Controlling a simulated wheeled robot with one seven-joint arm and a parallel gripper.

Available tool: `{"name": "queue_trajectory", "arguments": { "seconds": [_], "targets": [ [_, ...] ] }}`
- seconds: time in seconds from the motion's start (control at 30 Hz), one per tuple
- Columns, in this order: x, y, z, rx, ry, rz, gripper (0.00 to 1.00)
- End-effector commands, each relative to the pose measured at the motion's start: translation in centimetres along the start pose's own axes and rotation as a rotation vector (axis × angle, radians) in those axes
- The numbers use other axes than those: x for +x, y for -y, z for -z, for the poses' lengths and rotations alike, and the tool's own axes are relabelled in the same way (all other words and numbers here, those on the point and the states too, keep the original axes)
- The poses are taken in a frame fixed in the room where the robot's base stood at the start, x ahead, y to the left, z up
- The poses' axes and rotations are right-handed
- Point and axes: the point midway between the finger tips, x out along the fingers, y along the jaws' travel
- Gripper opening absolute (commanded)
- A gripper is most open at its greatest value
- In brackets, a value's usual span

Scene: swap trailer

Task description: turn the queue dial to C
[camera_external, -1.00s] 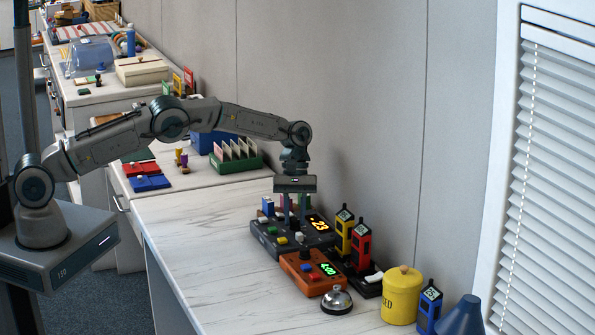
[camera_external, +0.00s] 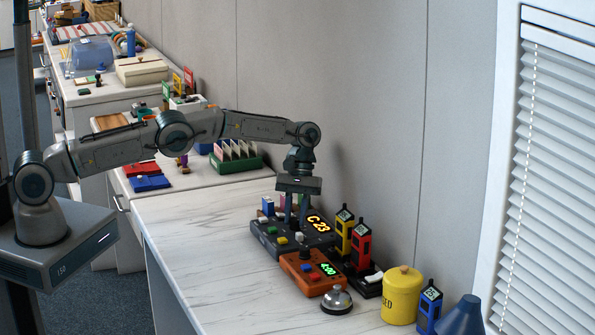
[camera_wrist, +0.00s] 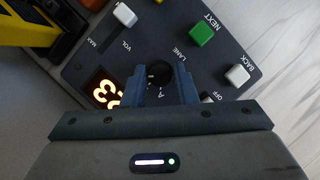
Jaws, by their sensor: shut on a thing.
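The queue console (camera_external: 264,236) is a dark grey box with colored buttons on the pale desk. Its orange display (camera_external: 318,223) reads "C 23". In the wrist view the dial (camera_wrist: 158,72) is a small black knob beside the word "LANE", with a letter "A" near it. My gripper (camera_wrist: 160,80) points down at the console, with its two blue-grey fingers shut on either side of the dial. In the external view my gripper (camera_external: 295,222) is over the console's middle, and its fingers hide the dial. Part of the display shows in the wrist view (camera_wrist: 105,90).
An orange box (camera_external: 302,279) with a green display and a silver bell (camera_external: 336,300) stand in front of the console. Yellow (camera_external: 344,230) and red (camera_external: 361,245) upright devices stand close at its right. A yellow canister (camera_external: 401,295) is farther right. The desk's left part is clear.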

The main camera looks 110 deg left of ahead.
Motion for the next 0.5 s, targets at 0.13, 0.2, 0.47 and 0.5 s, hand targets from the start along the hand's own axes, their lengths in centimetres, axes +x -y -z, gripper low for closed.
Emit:
{"name": "queue_trajectory", "arguments": {
  "seconds": [0.13, 0.2, 0.47, 0.5],
  "targets": [
    [-0.02, 0.03, 0.08, -0.002, -0.002, 0.0, 0.47],
    [-0.01, 0.03, 0.07, -0.002, -0.001, 0.0, 0.47],
    [-0.12, 0.0, 0.05, -0.001, -0.001, -0.001, 0.47],
    [-0.25, 0.0, 0.07, -0.001, -0.001, -0.001, 0.47]
  ]
}}
